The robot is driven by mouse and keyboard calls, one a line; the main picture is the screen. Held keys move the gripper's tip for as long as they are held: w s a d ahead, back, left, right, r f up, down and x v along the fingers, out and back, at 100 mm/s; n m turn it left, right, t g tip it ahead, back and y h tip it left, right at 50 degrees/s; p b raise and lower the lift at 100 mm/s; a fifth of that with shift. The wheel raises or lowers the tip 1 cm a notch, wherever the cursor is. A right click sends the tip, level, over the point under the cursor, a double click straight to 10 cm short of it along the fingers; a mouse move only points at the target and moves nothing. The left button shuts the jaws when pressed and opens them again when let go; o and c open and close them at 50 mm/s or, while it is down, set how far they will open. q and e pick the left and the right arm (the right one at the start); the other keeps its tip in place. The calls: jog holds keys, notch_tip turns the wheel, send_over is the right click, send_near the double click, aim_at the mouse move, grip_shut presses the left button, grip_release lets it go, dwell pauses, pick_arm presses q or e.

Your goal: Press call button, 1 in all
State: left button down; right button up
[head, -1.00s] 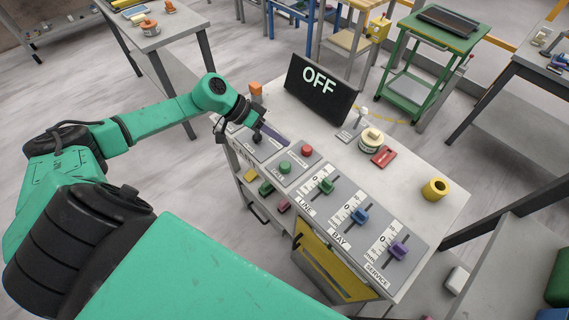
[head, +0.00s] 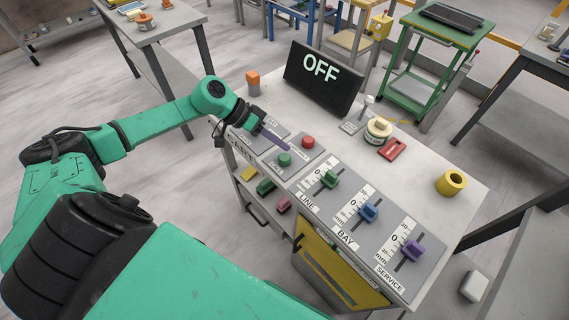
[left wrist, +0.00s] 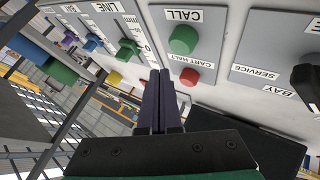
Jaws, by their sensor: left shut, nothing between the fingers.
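The call button is a round green button (head: 284,159) on a grey plate of the console. In the left wrist view the green button (left wrist: 183,40) sits beside the CALL label (left wrist: 183,15). A red button (head: 308,141) is on the same plate; it also shows in the left wrist view (left wrist: 190,76) beside a CART HALT label. My left gripper (head: 286,147) is shut and empty, its dark purple fingers close to the green button; contact cannot be told. In the left wrist view its fingertips (left wrist: 159,73) appear beside the button plate. My right gripper is out of view.
A black sign reading OFF (head: 322,77) stands at the console's back. Green (head: 329,179), blue (head: 368,211) and purple (head: 412,250) sliders lie to the right. A yellow ring (head: 451,183) and a red block (head: 392,148) rest on the console top.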

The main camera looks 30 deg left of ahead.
aim_at(289, 158)
pick_arm(q)
notch_tip(289, 158, down, 2)
jog(key=shift+f, duration=0.1)
dwell(1.4)
dwell(0.6)
jog(key=shift+f, duration=0.35)
jog(key=shift+f, duration=0.6)
dwell(0.7)
jog(key=shift+r, duration=0.1)
jog(key=shift+r+p, duration=0.9)
jog(key=shift+p, duration=0.35)
